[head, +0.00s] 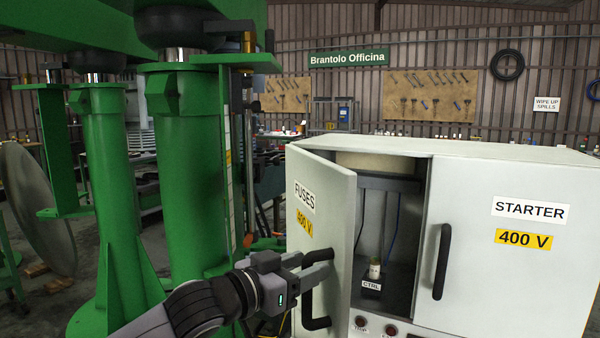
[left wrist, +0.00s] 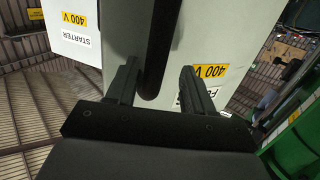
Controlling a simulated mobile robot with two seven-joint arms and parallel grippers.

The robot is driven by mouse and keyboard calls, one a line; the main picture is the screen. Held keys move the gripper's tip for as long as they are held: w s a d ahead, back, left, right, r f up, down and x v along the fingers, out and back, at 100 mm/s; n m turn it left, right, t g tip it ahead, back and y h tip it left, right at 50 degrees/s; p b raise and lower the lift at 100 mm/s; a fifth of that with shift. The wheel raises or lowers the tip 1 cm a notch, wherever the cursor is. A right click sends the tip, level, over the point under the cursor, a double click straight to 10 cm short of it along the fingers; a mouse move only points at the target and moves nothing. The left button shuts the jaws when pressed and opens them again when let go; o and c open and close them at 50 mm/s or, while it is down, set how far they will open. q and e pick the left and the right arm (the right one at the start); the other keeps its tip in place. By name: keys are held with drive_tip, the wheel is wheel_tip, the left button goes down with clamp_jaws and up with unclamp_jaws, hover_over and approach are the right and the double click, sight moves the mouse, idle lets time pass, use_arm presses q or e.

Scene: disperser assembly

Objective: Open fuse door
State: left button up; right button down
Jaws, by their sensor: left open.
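The fuse door (head: 323,205), labelled FUSES and 400 V, stands partly open, swung out to the left from the grey cabinet. Its black handle (head: 316,322) is on the door's front. My left gripper (head: 326,264) is open at the upper part of this handle. In the left wrist view the dark handle bar (left wrist: 158,45) shows between the two spread fingers of the gripper (left wrist: 160,85); I cannot tell whether either finger touches it. My right gripper is not in view.
The open compartment shows a CTRL label (head: 371,285), a small pale cylindrical part (head: 375,268) and cables. The shut STARTER door (head: 500,260) with its handle (head: 441,262) is on the right. Thick green machine columns (head: 190,180) stand close on the left.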

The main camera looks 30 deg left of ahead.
use_arm(q)
drive_tip(key=t+p, duration=0.1)
approach(325, 187)
drive_tip(key=x, duration=0.4)
drive_tip(key=shift+w+a, duration=0.1)
drive_tip(key=r, duration=0.4)
drive_tip(key=shift+s+r, duration=0.15)
drive_tip(key=shift+s, duration=0.2)
